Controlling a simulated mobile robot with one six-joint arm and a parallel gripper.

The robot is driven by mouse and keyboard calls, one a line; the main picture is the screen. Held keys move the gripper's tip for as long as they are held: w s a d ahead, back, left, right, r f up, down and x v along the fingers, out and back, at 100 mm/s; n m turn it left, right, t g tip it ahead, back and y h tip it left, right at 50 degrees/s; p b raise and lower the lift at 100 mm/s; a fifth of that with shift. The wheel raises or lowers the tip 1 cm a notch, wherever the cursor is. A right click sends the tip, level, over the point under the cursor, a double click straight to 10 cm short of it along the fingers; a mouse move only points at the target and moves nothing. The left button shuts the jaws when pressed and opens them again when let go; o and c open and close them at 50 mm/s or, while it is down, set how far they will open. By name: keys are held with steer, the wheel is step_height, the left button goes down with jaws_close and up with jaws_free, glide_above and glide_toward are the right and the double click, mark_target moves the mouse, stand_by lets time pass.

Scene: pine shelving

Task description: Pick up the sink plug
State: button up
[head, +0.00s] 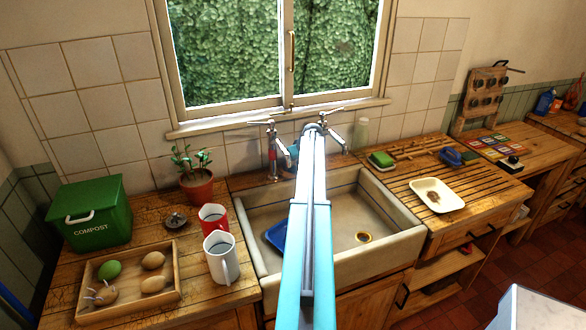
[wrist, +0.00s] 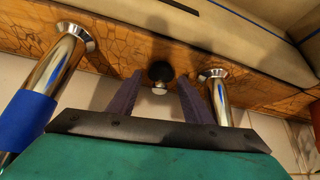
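The sink plug (wrist: 160,71) is a small black round piece with a shiny metal knob. In the wrist view it is on the wooden ledge behind the sink, between the two chrome taps. My gripper (wrist: 160,84) is open, with its two dark purple fingers pointing at the plug, one on either side. A narrow gap shows on each side; I cannot tell how deep the fingertips reach. In the head view my arm covers the plug and most of the gripper. The sink (head: 340,212) has a brass-ringed drain (head: 363,237).
A chrome tap with a blue band (wrist: 28,117) and another chrome tap (wrist: 217,92) stand close beside the fingers. Left of the sink are a red mug (head: 213,217), a white jug (head: 221,262), a potted plant (head: 197,190) and a compost bin (head: 92,212). The window is behind.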

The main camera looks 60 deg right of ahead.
mark_target(293, 168)
steer(key=c, duration=0.8)
steer(key=shift+r, duration=0.15)
step_height(293, 168, up, 9)
steer(key=b, duration=0.3)
steer(key=shift+b, duration=0.3)
steer(key=shift+r, duration=0.35)
steer(key=shift+r, duration=0.1)
